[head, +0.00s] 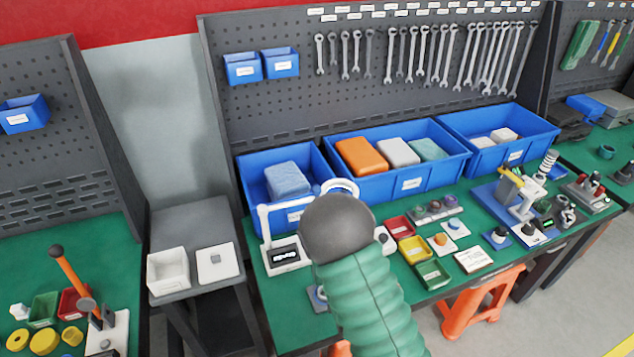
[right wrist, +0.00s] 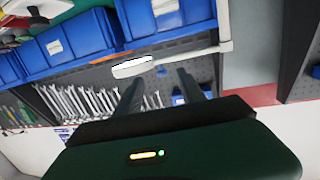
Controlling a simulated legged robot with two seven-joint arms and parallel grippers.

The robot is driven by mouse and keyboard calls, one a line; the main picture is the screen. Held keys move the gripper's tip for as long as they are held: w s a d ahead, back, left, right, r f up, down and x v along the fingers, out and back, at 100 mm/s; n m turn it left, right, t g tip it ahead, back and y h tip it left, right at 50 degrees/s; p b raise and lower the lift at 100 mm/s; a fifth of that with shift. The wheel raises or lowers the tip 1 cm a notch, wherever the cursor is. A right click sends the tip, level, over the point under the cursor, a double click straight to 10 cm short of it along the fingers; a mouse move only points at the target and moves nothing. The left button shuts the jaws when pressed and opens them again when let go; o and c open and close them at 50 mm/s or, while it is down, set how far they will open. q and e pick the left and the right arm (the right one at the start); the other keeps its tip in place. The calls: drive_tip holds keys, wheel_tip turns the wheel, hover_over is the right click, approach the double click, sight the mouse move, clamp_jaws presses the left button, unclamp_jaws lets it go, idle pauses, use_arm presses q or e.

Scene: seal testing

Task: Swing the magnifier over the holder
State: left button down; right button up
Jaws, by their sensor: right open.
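The magnifier has a white post (head: 265,224) and a white arm ending in a round lens ring (head: 341,186), partly hidden behind my grey wrist joint. In the right wrist view its ring (right wrist: 132,67) and arm (right wrist: 185,54) lie across the picture just beyond my fingertips. My right gripper (right wrist: 159,78) is open, with nothing seen between its fingers. In the head view the gripper is hidden behind my own arm. A white base with a dark panel (head: 286,254) is at the post's foot; I cannot tell whether it is the holder. My left gripper is out of view.
Blue bins (head: 411,186) line the back of the green bench, below a pegboard with hanging wrenches (head: 430,55). Small red, yellow and green trays (head: 432,273) and small devices crowd the bench right of my arm. A grey side stand (head: 191,225) is at left.

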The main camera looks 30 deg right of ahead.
sight(318, 193)
drive_tip(key=shift+t+h, duration=0.3)
drive_tip(key=shift+t, duration=0.3)
drive_tip(key=p+x, duration=0.1)
drive_tip(key=x, duration=0.4)
drive_tip(key=r+p+x, duration=0.1)
drive_tip(key=x, duration=0.5)
drive_tip(key=r+p+x, duration=0.1)
drive_tip(key=x, duration=0.4)
drive_tip(key=shift+w+d+r, duration=0.1)
drive_tip(key=shift+w+d, duration=0.05)
drive_tip(key=shift+d, duration=0.2)
clamp_jaws()
